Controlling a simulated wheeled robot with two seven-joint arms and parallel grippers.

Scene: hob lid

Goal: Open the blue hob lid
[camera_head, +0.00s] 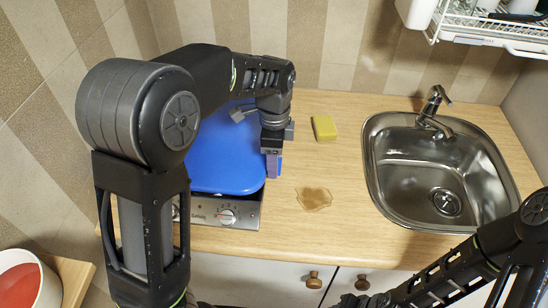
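The blue hob lid (222,160) lies over the hob (235,213) on the left part of the counter and looks down flat. The hob's steel front with its knobs shows below the lid's near edge. My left arm crosses over the lid and hides its back and left parts. My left gripper (273,164) points down at the lid's right edge, touching or very close to it. Its fingers overlap in this view, so their opening and any hold on the lid are hidden. My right arm comes in at the bottom right; its gripper is not visible.
A yellow sponge (324,128) and a brown spill (314,198) are on the wooden counter (340,165) right of the hob. A steel sink (405,150) with a tap (433,105) is farther right. A dish rack (490,25) hangs above. A bowl (30,280) stands lower left.

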